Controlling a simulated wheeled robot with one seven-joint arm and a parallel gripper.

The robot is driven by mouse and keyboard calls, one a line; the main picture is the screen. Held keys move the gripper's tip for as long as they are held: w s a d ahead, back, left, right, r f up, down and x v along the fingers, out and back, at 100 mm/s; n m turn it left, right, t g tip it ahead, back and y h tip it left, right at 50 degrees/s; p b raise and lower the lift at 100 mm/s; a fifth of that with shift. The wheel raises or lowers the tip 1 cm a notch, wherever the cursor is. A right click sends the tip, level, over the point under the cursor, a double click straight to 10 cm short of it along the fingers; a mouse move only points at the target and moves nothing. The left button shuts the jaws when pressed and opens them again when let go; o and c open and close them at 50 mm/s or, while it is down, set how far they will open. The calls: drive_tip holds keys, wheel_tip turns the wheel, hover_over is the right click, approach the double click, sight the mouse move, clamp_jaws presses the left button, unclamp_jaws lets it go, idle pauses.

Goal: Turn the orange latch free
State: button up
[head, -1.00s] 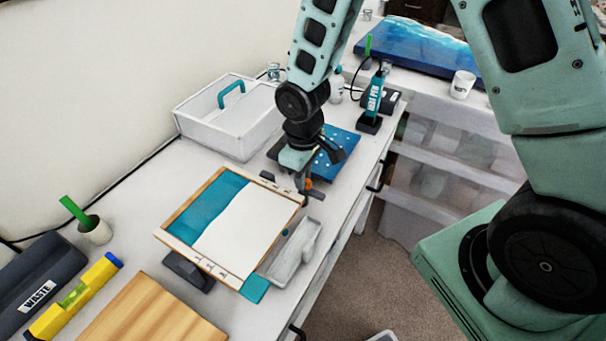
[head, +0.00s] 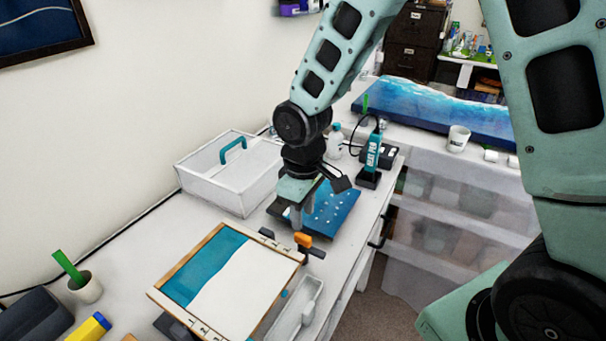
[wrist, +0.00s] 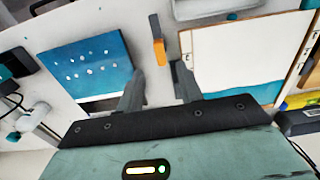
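The orange latch (head: 303,240) is a small block beside the far edge of the framed panel (head: 246,330), between two dark bars. In the wrist view the orange latch (wrist: 159,52) is a short upright bar with a dark piece at its upper end. My gripper (head: 302,222) points down just above the latch in the head view. In the wrist view my gripper (wrist: 159,72) is open, with one finger on each side of the line to the latch. Nothing is between the fingertips, and the latch appears beyond them. Whether a finger touches it is unclear.
A blue board with white dots (head: 333,212) lies behind the latch. A white caddy with a teal handle (head: 222,185) stands at the left. A heat pen (head: 373,158) stands at the back right. A grey-white tray (head: 300,310) lies near the table's front edge.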

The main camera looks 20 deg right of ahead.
sight(303, 235)
wheel_tip(303, 235, up, 11)
drive_tip(key=shift+f+b, duration=0.15)
drive_tip(key=shift+b, duration=0.3)
drive_tip(key=s+a+f+b, duration=0.1)
drive_tip(key=s+a+f, duration=0.1)
drive_tip(key=s, duration=0.8)
drive_tip(key=s+a+f+b, duration=0.1)
drive_tip(key=s+a, duration=0.3)
drive_tip(key=s, duration=0.6)
drive_tip(key=shift+f+y, duration=0.3)
drive_tip(key=shift+f, duration=0.05)
drive_tip(key=shift+w, duration=0.1)
